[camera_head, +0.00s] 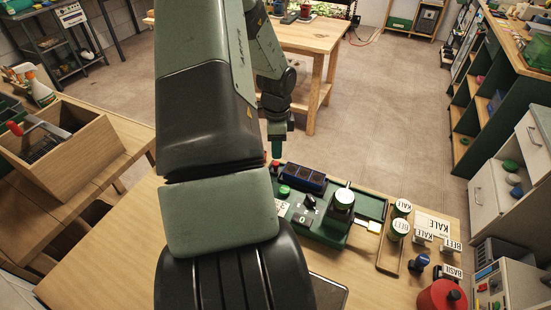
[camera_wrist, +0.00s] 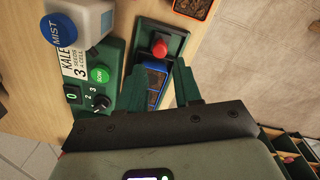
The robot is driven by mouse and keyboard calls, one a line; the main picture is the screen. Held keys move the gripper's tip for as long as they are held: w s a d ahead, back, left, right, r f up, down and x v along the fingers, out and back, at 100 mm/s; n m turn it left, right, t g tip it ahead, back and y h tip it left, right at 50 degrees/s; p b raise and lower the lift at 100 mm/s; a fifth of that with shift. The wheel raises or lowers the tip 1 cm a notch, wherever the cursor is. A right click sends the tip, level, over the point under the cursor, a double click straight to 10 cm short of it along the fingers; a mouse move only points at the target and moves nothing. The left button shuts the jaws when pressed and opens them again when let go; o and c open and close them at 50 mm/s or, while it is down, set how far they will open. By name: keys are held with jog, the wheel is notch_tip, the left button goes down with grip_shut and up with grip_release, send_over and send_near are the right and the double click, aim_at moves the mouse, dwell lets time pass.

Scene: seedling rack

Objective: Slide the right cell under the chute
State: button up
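A blue tray with dark cells (camera_head: 303,178) sits at the far side of a green machine (camera_head: 324,232). Part of the tray (camera_wrist: 156,82) also shows in the wrist view; I cannot make out what its cells hold. A red knob (camera_wrist: 160,47) stands on a dark green base at the tray's end. My gripper (camera_wrist: 160,68) is open and empty, its green fingers spread, with the knob just beyond the gap between their tips. In the head view my gripper (camera_head: 277,146) is above the knob (camera_head: 276,164). A dark green cylinder (camera_head: 342,205) stands near the tray; I cannot tell whether it is the chute.
The machine has a green SOW button (camera_wrist: 99,74), a dial (camera_wrist: 100,101) and a kale label (camera_wrist: 72,60). A grey box with a blue MIST top (camera_wrist: 60,29) stands beside it. Labelled jars (camera_head: 397,230) and a red pot (camera_head: 441,297) are at the right. My arm hides the bench's middle.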

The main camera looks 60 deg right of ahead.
aim_at(276, 163)
jog(key=shift+a+f, duration=0.1)
jog(key=shift+f, duration=2.65)
grip_shut()
